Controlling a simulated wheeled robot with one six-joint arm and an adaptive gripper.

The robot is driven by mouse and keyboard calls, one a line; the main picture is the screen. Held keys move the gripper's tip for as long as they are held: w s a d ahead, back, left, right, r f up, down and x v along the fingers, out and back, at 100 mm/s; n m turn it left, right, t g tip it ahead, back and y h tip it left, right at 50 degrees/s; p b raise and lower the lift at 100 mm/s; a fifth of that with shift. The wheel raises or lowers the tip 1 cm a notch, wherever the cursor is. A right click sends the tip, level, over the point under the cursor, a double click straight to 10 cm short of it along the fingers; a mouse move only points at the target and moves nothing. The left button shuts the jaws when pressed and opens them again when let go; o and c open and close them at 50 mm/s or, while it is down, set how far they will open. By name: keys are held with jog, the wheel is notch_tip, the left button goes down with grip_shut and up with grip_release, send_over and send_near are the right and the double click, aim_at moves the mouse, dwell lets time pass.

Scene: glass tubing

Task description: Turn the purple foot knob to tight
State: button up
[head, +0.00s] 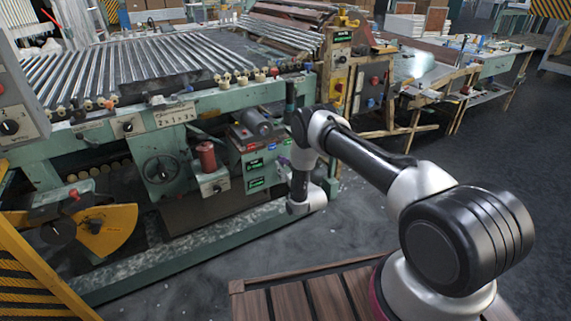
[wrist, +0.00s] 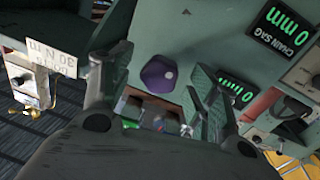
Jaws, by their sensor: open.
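The purple knob (wrist: 158,73) is a faceted, rounded knob on a pale green panel (wrist: 175,30) in the wrist view. My gripper (wrist: 160,80) is open, with one finger to the left of the knob and one to the right. Gaps show between the knob and both fingers, and I see nothing held. In the head view my arm reaches down to the front of the green machine (head: 205,100). I cannot make out the knob or my fingertips clearly there.
In the wrist view, green displays reading "0 mm" (wrist: 278,22) lie to the right. A pale tag reading "30 N m" (wrist: 52,62) is at the left. In the head view, a dark red cylinder (head: 206,156) and a handwheel (head: 160,169) stand out left of my arm.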

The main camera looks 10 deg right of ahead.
jog(key=shift+x, duration=1.2)
jog(key=shift+c, duration=0.4)
jog(key=c, duration=0.9)
jog(key=shift+c, duration=0.2)
